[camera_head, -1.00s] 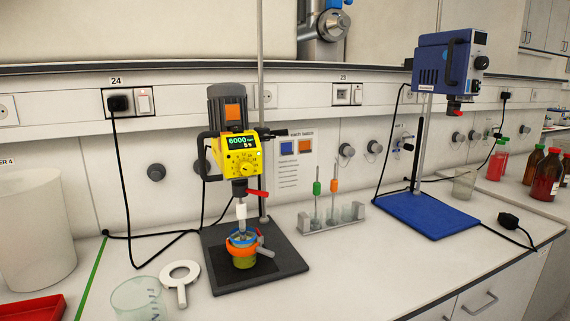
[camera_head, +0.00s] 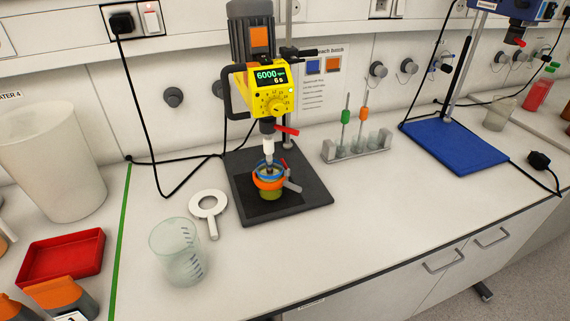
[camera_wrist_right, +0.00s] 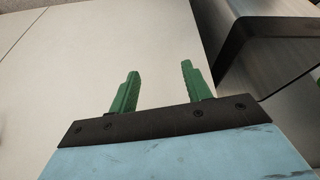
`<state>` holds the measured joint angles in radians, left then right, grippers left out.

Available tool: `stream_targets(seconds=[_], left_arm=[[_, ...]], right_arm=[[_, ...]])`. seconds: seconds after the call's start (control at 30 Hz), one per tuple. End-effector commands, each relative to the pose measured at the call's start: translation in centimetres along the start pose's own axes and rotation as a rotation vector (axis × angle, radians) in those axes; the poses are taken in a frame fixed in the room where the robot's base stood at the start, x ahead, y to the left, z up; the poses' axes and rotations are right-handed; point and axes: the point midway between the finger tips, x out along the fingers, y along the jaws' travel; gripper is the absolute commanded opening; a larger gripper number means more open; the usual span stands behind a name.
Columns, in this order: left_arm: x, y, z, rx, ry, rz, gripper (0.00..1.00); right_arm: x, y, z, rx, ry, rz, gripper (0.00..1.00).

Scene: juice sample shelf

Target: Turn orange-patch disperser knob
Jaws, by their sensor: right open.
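The disperser (camera_head: 257,85) with the orange patch on its grey motor stands upright on a black base plate (camera_head: 308,204) in the head view. Its yellow front has a display reading 6000 and a round yellow knob (camera_head: 276,107) below it. Its shaft reaches down into a small vessel (camera_head: 270,185) with an orange clamp around it. My right gripper (camera_wrist_right: 158,84) shows only in the right wrist view, its two green fingers apart with nothing between them. My left gripper is in neither view.
A tool rack (camera_head: 357,148) and a blue-based device (camera_head: 455,147) are to the right. The counter's front right is clear.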

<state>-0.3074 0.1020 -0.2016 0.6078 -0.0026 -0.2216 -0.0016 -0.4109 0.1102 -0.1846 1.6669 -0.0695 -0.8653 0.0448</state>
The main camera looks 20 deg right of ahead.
Motion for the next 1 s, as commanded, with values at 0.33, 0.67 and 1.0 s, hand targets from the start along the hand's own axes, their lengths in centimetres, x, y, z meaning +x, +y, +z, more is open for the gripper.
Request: stream_targets(seconds=[0.33, 0.67, 1.0], left_arm=[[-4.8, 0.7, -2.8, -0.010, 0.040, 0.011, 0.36], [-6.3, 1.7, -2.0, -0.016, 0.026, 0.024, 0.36], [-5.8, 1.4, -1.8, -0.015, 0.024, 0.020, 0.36]], right_arm=[[-18.3, 1.4, -11.3, 0.059, 0.169, 0.031, 0.49], [-34.5, 1.7, -28.3, 0.144, 0.881, 0.101, 0.49], [-42.1, 1.3, -32.8, 0.164, 1.192, 0.096, 0.49]])
